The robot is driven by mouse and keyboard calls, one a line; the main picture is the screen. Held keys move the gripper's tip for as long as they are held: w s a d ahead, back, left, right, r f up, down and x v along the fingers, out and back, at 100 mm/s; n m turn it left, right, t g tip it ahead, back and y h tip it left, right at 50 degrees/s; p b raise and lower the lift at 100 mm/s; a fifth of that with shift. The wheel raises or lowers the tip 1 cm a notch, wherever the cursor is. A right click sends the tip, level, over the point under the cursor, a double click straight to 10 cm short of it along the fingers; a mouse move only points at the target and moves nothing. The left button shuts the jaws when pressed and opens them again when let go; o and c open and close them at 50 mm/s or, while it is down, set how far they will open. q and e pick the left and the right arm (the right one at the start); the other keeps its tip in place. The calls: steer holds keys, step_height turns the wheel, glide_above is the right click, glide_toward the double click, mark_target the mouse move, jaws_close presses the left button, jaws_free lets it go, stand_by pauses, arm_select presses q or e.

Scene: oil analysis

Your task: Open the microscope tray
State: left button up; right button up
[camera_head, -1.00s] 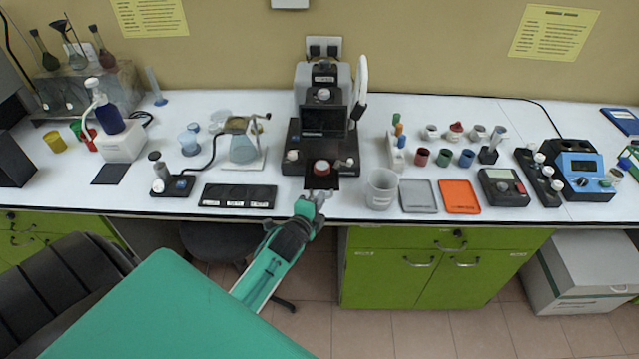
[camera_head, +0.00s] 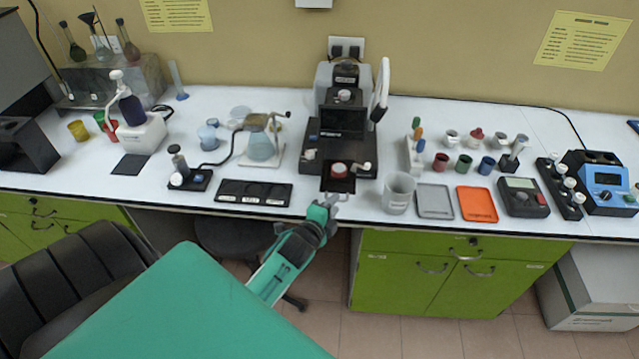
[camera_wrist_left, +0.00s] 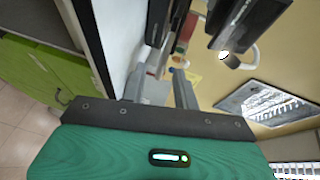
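The microscope (camera_head: 343,120) stands at the back middle of the white bench. Its flat black tray (camera_head: 338,185) sticks out of the front of the base toward the bench's front edge. My left gripper (camera_head: 333,200) is just in front of the tray, over the bench's front edge. In the left wrist view its two grey fingers (camera_wrist_left: 160,88) stand apart with nothing visible held between them. My right gripper is not in view.
A white beaker (camera_head: 398,193) stands close right of the tray, with a grey tray (camera_head: 435,201) and an orange tray (camera_head: 477,204) beyond it. A black three-slot holder (camera_head: 253,193) lies to the left. Green cabinets (camera_head: 440,275) are below the bench.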

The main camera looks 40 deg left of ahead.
arm_select(q)
steer(key=b+v, duration=0.3)
steer(key=v, duration=0.9)
steer(key=shift+s, duration=0.35)
steer(key=s+d+f+n+g+h, duration=0.1)
steer(key=s+f+n+g, duration=0.1)
steer(key=f, duration=0.9)
steer(key=s+d+f+n+g, duration=0.2)
steer(key=s+f, duration=0.1)
steer(key=f, duration=0.8)
steer(key=s+d+f+n+g+h, duration=0.1)
steer(key=s+f+n+g, duration=0.1)
steer(key=f, duration=0.9)
steer(key=s+d+f+n+g, duration=0.1)
steer(key=s+f+n+g, duration=0.2)
steer(key=s+f, duration=0.8)
steer(key=s+d+f+n+g, duration=0.1)
steer(key=s+f+n+g, duration=0.2)
steer(key=s+f, duration=0.9)
steer(key=s+g, duration=0.2)
steer(key=s, duration=0.4)
steer(key=shift+d+f+n, duration=0.2)
steer(key=shift+d+n, duration=0.15)
steer(key=shift+n, duration=0.05)
